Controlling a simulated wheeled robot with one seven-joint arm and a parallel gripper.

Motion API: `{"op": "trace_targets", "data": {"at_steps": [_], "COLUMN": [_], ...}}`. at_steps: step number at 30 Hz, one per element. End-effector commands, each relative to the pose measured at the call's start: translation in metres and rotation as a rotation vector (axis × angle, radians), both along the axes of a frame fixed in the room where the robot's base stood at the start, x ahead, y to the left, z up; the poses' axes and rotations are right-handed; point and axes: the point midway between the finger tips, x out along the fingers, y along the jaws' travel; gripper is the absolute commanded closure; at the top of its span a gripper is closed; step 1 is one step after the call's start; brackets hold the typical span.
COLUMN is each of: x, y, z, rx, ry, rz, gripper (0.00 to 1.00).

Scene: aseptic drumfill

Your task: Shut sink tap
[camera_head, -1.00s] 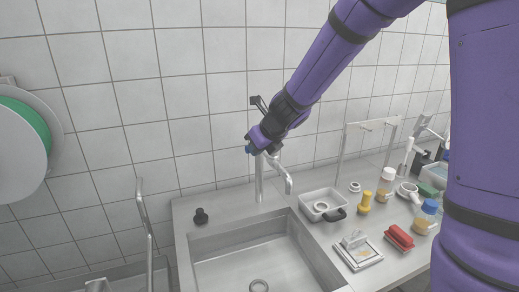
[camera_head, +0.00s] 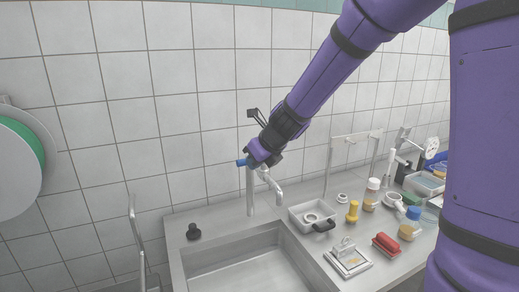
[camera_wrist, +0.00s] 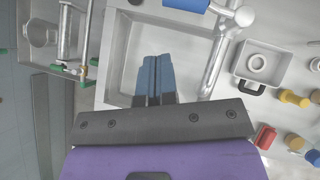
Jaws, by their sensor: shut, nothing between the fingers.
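The sink tap (camera_head: 250,190) is a silver upright pillar at the back rim of the steel sink (camera_head: 190,263), with an angled spout (camera_head: 272,185). A bright blue handle (camera_head: 242,162) sticks out to the left at its top. In the wrist view the blue handle (camera_wrist: 187,4) is cut by the top edge, and the silver spout (camera_wrist: 214,75) runs down beside the basin. My gripper (camera_wrist: 154,78) is shut and empty, its blue-grey fingers together over the basin in that view, apart from handle and spout. In the head view the wrist hides the fingertips, close by the tap top.
Right of the sink stand a grey tray (camera_head: 298,222), a yellow plunger-like item (camera_head: 353,211), a red block (camera_head: 387,242), bottles (camera_head: 411,222) and a metal frame (camera_head: 330,165). A black knob (camera_head: 193,231) sits left of the tap. The tiled wall is close behind.

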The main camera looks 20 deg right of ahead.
Motion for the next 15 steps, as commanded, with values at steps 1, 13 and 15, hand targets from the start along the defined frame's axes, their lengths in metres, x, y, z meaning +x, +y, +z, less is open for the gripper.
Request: {"op": "trace_targets", "data": {"at_steps": [1, 13, 15], "x": [-0.004, -0.04, -0.044], "y": [0.001, -0.001, -0.002], "z": [0.006, 0.05, 0.054], "rx": [0.0, 0.001, 0.002], "ry": [-0.003, -0.004, -0.003], "rz": [0.004, 0.004, 0.003], "gripper": [1.0, 1.0, 1.0]}}
